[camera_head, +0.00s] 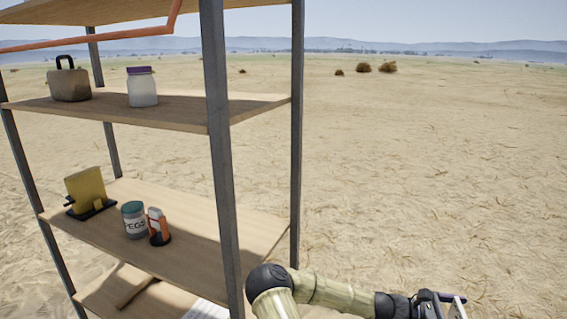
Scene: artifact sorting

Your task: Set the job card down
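My gripper (447,302) is at the lower right edge of the head view, off to the right of the shelf unit and over the sand. It is partly cut off by the bottom of the picture. A thin pale plate and a dark blue edge show at its end. I cannot tell whether these are fingers or a held job card. A white sheet with faint print (206,310) lies on the lowest visible shelf, partly cut off and beside a post. I cannot tell whether it is the job card.
The shelf unit's middle shelf (185,245) holds a yellow upright thing on a black stand (87,190), a jar marked PEGS (134,222) and an orange-and-white item (157,226). The shelf above (195,108) holds a brown case (69,86) and a purple-lidded jar (142,90).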

